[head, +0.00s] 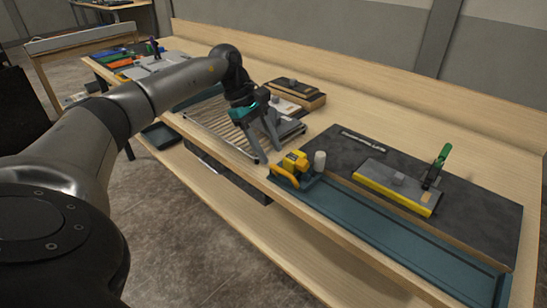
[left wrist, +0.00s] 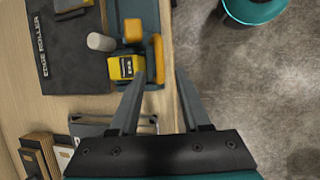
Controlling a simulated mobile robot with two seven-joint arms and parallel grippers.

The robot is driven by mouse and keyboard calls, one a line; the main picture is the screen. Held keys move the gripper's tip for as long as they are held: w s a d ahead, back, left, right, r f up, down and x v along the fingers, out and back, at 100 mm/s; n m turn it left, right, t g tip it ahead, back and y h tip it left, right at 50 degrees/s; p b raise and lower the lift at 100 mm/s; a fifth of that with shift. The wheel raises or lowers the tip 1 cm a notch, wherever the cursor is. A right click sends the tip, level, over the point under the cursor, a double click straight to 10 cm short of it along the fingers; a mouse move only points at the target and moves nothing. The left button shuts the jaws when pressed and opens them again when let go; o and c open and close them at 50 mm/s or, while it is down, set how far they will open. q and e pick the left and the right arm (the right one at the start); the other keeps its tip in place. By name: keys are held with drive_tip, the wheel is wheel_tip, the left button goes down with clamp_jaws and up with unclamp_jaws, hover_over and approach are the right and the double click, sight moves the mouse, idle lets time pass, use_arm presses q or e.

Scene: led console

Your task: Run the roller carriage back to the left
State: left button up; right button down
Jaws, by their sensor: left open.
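The roller carriage (head: 293,162) is a yellow block with an orange handle (head: 284,175) on its front side. It sits at the left end of the long teal track (head: 380,232) in the head view. The carriage (left wrist: 121,67) and its handle (left wrist: 156,60) also show in the left wrist view. A white roller (head: 319,160) stands upright beside the block. My left gripper (head: 270,154) is open and empty, pointing down just left of the carriage. In the wrist view its fingertips (left wrist: 158,79) lie either side of the handle's line; I cannot tell their height against it.
A dark mat (head: 475,205) behind the track holds a yellow-edged plate (head: 398,187) with a green-handled clamp (head: 436,166). A wire rack (head: 205,122) and wooden boxes (head: 295,94) lie left and behind.

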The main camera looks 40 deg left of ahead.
use_arm(q)
drive_tip(key=p+v, duration=0.1)
drive_tip(key=v, duration=1)
drive_tip(key=shift+r, duration=0.15)
drive_tip(key=shift+w, duration=0.1)
